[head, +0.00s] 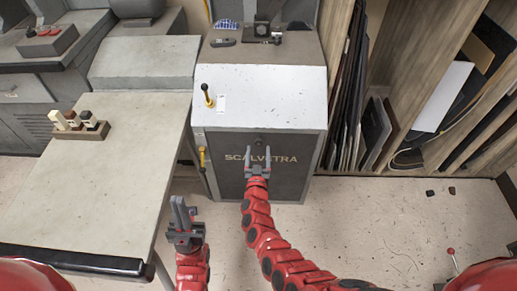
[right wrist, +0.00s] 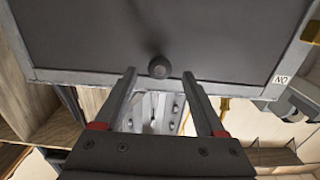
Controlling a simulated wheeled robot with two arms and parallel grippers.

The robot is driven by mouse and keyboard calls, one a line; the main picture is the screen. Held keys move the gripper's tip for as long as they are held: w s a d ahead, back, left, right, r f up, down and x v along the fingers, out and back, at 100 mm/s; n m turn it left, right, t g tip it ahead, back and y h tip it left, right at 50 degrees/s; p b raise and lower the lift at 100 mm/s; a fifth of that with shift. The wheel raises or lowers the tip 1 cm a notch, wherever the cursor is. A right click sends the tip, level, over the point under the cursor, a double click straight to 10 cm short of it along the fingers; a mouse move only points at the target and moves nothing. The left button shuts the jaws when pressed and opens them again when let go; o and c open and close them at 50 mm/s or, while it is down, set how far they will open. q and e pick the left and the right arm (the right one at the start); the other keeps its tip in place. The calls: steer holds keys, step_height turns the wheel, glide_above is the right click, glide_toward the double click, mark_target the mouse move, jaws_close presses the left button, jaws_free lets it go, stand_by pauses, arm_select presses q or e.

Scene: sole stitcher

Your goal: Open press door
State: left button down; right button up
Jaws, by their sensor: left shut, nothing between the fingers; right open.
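The press door (head: 232,172) is a dark grey panel lettered SCALVETRA on the front of the white-topped press (head: 262,95). It looks closed. A round dark knob (head: 258,140) sits near its upper middle. My right gripper (head: 258,154) is open in front of the door by the knob. In the right wrist view the knob (right wrist: 160,67) shows between the two fingertips (right wrist: 159,75), with space on both sides; I cannot tell how deep it lies between them. My left gripper (head: 181,203) is shut and empty, lower left, beside the table.
A grey table (head: 115,185) stands at left with a small wooden rack (head: 80,127) on it. A yellow-based lever (head: 207,96) and a yellow handle (head: 203,158) are on the press's left side. Wooden shelves (head: 420,60) stand at right. The floor (head: 370,215) at right is mostly clear.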

steer(key=shift+w, duration=1.2)
jaws_close()
stand_by(0.6)
